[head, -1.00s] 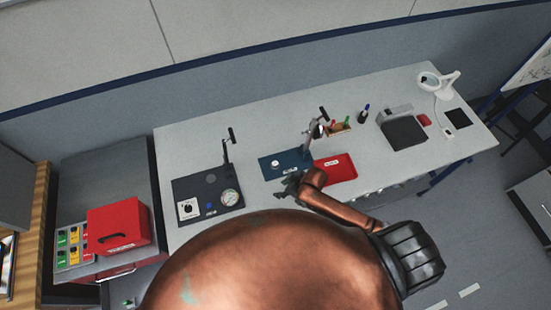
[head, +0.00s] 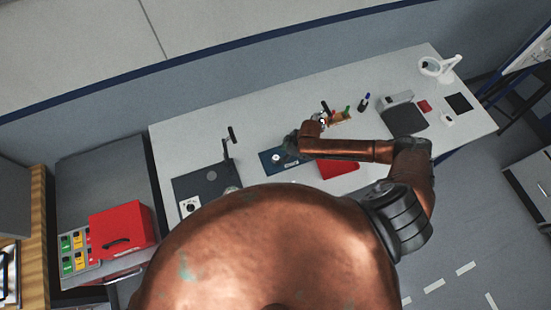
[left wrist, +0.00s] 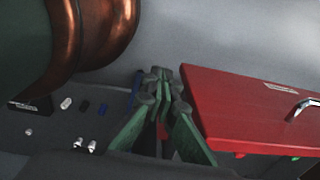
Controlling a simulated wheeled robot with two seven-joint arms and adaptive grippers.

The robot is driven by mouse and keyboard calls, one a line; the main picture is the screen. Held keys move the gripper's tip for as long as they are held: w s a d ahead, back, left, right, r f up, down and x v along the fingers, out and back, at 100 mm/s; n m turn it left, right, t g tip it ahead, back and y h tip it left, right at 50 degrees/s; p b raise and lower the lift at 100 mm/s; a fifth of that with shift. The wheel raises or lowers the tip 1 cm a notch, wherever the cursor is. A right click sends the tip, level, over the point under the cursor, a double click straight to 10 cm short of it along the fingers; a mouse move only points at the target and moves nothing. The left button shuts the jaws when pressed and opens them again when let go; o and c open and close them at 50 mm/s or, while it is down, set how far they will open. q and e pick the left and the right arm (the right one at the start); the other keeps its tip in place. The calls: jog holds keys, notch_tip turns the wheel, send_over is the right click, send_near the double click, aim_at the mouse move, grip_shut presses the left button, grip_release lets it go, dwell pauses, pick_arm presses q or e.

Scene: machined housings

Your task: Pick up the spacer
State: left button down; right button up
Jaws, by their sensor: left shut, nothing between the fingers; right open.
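I cannot surely tell which part is the spacer. A small pale round part (head: 276,157) sits on the blue fixture plate (head: 268,153) on the workbench in the head view. My right gripper (head: 290,144) is dark and small there, open, over the right part of that plate and just right of the pale part. It hides part of the plate. My left gripper (left wrist: 160,75) shows in the left wrist view, its green fingers shut and empty, beside the red box (left wrist: 250,110). Several small white, black, blue and silver parts (left wrist: 66,103) lie on a dark surface to its left.
A red tray (head: 338,168) lies partly under my right forearm. A dark gauge plate (head: 205,183) is at the left of the workbench (head: 185,140). A clamp post (head: 227,148), a marker (head: 363,103) and a magnifier lamp (head: 437,68) stand farther back. The red box (head: 120,225) is at left.

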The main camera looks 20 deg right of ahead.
aim_at(277, 157)
jog(key=b+x, duration=0.4)
jog(key=shift+w+a, duration=0.15)
jog(key=shift+a, duration=0.05)
jog(key=shift+w+f, duration=0.1)
jog(key=c, duration=0.3)
pick_arm(q)
jog(key=shift+w+d+f, duration=0.1)
jog(key=shift+w+f, duration=0.75)
jog(key=shift+f, duration=0.25)
jog(key=shift+w+d+f, duration=0.1)
jog(key=shift+w+f, duration=0.7)
jog(key=shift+f, duration=0.3)
pick_arm(e)
grip_shut()
